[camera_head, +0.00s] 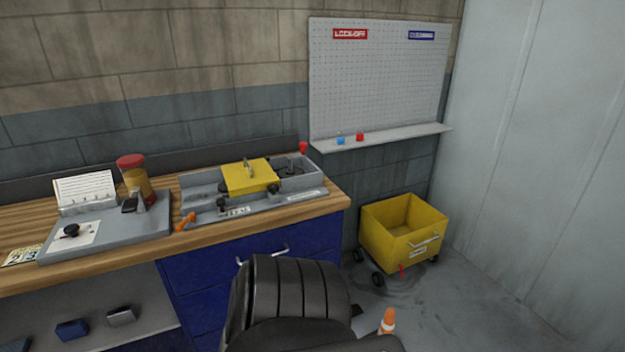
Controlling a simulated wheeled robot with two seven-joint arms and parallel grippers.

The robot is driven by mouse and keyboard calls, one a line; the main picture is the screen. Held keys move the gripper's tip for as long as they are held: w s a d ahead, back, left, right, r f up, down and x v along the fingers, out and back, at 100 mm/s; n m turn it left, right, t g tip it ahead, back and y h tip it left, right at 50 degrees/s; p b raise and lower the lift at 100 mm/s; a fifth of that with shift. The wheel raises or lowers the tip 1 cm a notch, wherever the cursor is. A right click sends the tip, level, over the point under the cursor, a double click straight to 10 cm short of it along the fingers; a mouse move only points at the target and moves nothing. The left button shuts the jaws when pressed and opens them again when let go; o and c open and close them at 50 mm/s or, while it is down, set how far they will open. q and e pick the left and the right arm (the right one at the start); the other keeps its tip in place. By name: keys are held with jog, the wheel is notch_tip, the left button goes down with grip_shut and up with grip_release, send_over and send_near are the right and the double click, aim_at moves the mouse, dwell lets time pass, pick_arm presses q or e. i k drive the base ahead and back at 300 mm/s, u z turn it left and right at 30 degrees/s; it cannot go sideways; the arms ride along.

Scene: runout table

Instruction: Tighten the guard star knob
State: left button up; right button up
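A yellow guard (238,181) sits over a grey tray-like machine (258,212) on the wooden bench. A small dark knob (275,188) is at the guard's right front corner, and another dark knob (221,203) is on the machine's front left. They are too small for me to tell which is the star knob or how tight either is. Neither of my grippers is in view.
A grey fixture (110,238) with a black knob (71,230) and a red-capped jar (131,161) stand left on the bench (300,218). An orange-handled item (185,221) lies between the fixture and machine. A yellow cart (385,235) and orange cone (388,320) are right on the floor.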

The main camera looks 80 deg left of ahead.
aim_at(272, 189)
jog(key=u, duration=0.5)
jog(key=i, duration=1.3)
jog(key=u, duration=1.6)
jog(key=i, duration=0.8)
jog(key=u, duration=0.75)
